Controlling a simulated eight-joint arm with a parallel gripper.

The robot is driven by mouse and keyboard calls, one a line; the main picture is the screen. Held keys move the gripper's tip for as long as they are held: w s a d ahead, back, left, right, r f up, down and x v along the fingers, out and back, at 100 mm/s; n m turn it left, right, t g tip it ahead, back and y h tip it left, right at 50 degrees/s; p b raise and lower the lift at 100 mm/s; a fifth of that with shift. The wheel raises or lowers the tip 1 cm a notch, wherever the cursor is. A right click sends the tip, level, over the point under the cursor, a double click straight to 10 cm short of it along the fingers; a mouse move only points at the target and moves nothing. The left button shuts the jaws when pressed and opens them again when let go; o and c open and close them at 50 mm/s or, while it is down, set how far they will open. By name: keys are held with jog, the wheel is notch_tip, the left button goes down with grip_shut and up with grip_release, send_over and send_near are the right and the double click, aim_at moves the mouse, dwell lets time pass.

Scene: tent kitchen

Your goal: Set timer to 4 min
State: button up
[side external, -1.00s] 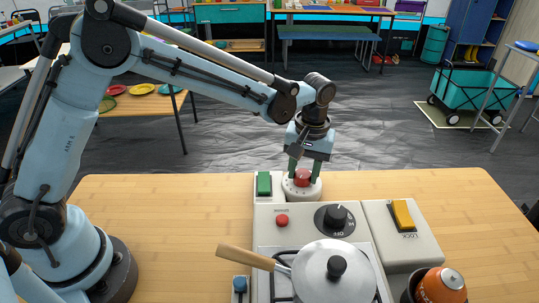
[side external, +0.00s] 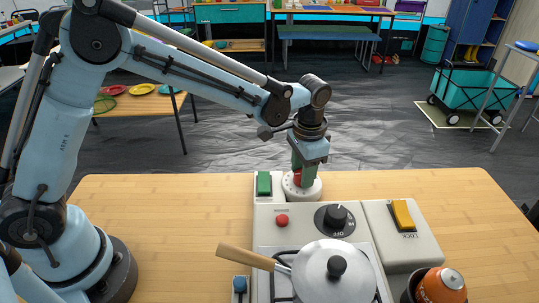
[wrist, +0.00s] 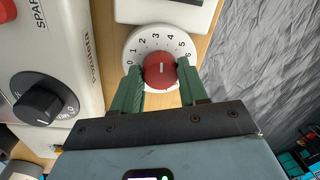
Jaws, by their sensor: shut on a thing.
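The timer is a round white dial (wrist: 143,38) with printed numbers from 0 to 6 and a red knob (wrist: 160,75) in its middle. A short white mark on the knob points up in the wrist view, roughly between 3 and 4; the exact reading is hard to tell. My gripper (wrist: 160,86) is shut on the red knob, with one green finger on each side. In the side view the timer (side external: 301,191) sits at the back of the stove unit, and my gripper (side external: 303,178) comes down on it from above. Its fingers partly hide the knob there.
A green switch (side external: 264,183) stands left of the timer. The stove (side external: 265,232) has a red button (side external: 282,221), a black knob (side external: 335,217) and a lidded pan (side external: 335,275). A yellow lock switch (side external: 402,215) and orange canister (side external: 442,286) are at right.

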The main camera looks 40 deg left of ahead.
jog(key=m, duration=0.3)
jog(key=shift+m, duration=0.5)
jog(key=o, duration=1.1)
jog(key=shift+c, duration=0.2)
notch_tip(320, 180, up, 12)
jog(key=shift+s+d, duration=0.2)
jog(key=shift+s, duration=0.1)
